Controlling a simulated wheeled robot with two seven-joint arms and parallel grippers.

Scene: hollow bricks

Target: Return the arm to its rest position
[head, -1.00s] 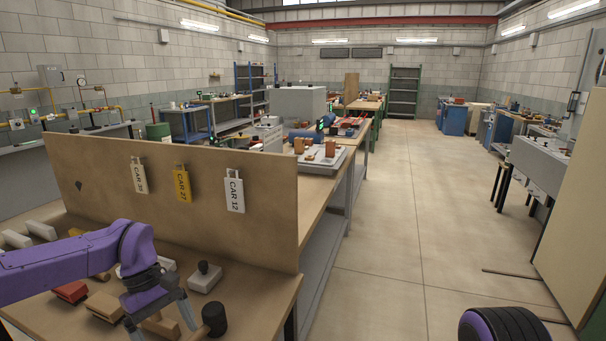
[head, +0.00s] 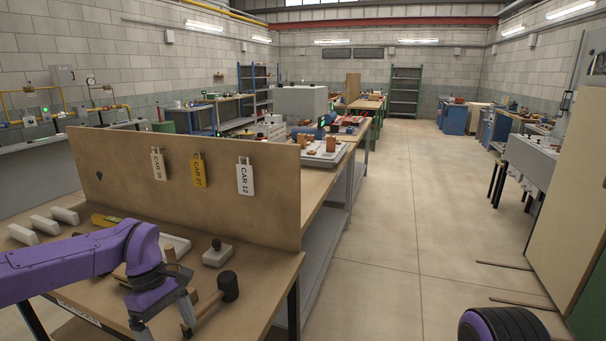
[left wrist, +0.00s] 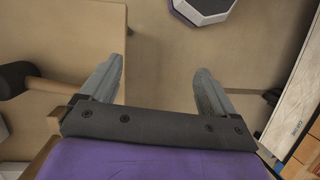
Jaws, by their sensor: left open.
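My left arm comes in from the left in the head view, over the front of the wooden workbench (head: 262,270). My left gripper (head: 166,318) points down near the bench's front edge, its fingers apart. In the left wrist view my left gripper (left wrist: 160,68) is open with nothing between its fingers; plain floor shows beyond them. A mallet with a black head (head: 229,286) lies just right of the gripper in the head view. My right gripper is not in view.
An upright board (head: 120,180) with hanging CAR tags (head: 245,180) stands on the bench. A knobbed block (head: 217,254) and grey bars (head: 45,226) lie before it. Tan panel (head: 565,190) at right. The aisle floor (head: 390,230) is clear.

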